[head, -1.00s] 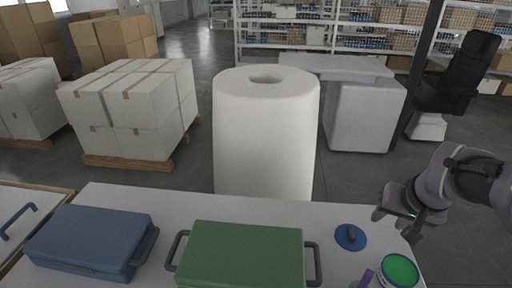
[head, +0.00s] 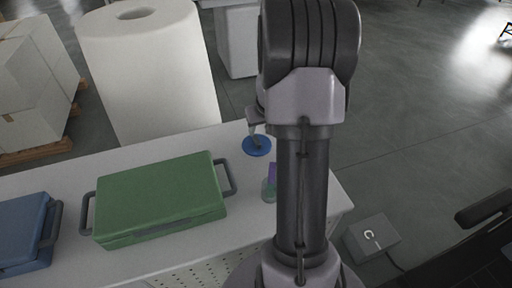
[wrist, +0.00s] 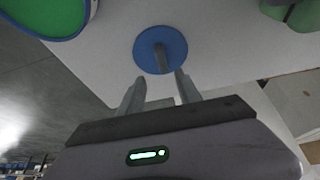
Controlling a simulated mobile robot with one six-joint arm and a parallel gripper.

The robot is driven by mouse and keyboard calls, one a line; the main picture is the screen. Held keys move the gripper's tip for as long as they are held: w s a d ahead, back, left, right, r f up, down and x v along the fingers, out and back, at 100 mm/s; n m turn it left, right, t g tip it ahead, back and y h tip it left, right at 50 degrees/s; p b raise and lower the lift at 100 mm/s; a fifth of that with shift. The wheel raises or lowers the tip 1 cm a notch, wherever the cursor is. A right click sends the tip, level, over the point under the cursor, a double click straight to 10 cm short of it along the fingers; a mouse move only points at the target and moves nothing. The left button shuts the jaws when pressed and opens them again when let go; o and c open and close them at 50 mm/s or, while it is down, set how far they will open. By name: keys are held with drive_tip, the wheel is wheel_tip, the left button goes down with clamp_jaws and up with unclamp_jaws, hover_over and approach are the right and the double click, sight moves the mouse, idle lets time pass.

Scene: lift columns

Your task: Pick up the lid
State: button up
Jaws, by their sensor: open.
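The lid (head: 257,146) is a flat blue disc with a dark upright handle, lying on the white table behind the right end of the green case. In the wrist view the lid (wrist: 176,46) lies just beyond my gripper (wrist: 158,88). My gripper is open, and its two fingers point at the lid with the handle lined up near the gap between them. I see nothing held. In the head view my arm hides most of the gripper, and only a grey part of it shows beside the lid.
A green case (head: 160,195) and a blue case (head: 25,235) stand on the white table (head: 110,162). A round green-topped container with a blue rim (wrist: 48,14) is near the gripper at upper left of the wrist view. A large white roll (head: 150,75) stands behind the table.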

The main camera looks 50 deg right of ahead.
sight(257, 139)
drive_tip(key=f+b, duration=0.1)
drive_tip(key=f, duration=0.2)
drive_tip(key=w+f+b, duration=0.1)
drive_tip(key=f, duration=0.1)
drive_tip(key=shift+a+f+b, duration=0.1)
drive_tip(key=shift+f+b, duration=0.1)
drive_tip(key=shift+b, duration=0.1)
drive_tip(key=shift+w+f, duration=0.1)
drive_tip(key=shift+r, duration=0.2)
drive_tip(key=shift+c, duration=1.1)
clamp_jaws()
drive_tip(key=shift+r, duration=0.1)
